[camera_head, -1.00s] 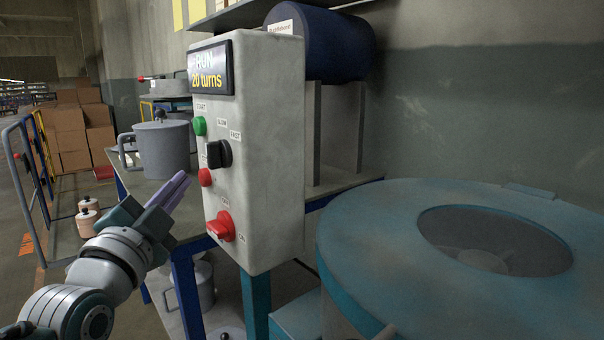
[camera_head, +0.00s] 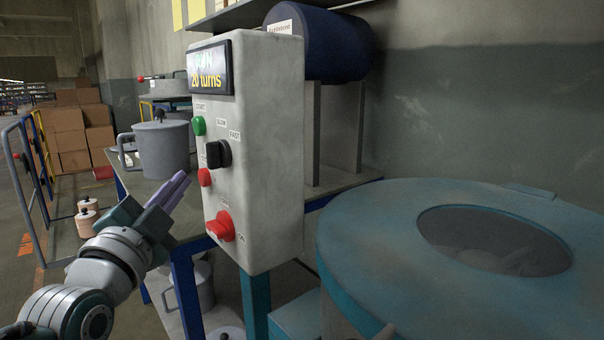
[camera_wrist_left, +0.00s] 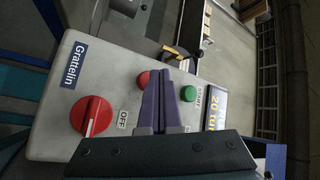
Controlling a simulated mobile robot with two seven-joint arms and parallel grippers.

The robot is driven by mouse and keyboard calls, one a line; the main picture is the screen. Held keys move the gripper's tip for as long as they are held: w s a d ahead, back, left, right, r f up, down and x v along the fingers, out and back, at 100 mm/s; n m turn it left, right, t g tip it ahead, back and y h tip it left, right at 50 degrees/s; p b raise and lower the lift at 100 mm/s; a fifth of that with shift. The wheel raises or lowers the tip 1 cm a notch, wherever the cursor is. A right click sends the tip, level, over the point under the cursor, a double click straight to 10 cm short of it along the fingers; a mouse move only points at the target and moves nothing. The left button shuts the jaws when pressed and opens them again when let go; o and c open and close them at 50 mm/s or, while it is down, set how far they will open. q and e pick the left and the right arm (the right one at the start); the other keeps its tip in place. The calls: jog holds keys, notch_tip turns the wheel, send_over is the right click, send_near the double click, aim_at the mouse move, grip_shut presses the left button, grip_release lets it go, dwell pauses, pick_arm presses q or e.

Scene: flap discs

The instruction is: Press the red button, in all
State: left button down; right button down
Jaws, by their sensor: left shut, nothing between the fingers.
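The red button (camera_head: 204,177) is on the front of the grey control box (camera_head: 275,150), below the black knob and above a red rotary switch (camera_head: 221,226). My left gripper (camera_head: 180,181) is shut and empty, its purple fingers pointing at the box just left of the button. A gap seems to show between fingertips and button. In the left wrist view the red button (camera_wrist_left: 143,79) is beside the shut fingers (camera_wrist_left: 160,90), partly hidden by them. My right gripper is not in view.
A green START button (camera_head: 199,126) and a display (camera_head: 210,68) reading "20 turns" are above. A blue tub (camera_head: 370,230) with a round opening stands at right. A metal pot (camera_head: 162,150) stands on the bench behind. A railing (camera_head: 25,180) is at far left.

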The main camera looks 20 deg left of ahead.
pick_arm(q)
jog(key=shift+w, duration=0.1)
jog(key=shift+w+d, duration=0.2)
jog(key=shift+w, duration=0.05)
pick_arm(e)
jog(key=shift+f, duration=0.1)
pick_arm(q)
jog(key=shift+w+d, duration=0.2)
jog(key=shift+w, duration=0.2)
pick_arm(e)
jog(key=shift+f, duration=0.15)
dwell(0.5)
pick_arm(q)
jog(key=shift+s+a, duration=0.4)
jog(key=shift+s, duration=0.4)
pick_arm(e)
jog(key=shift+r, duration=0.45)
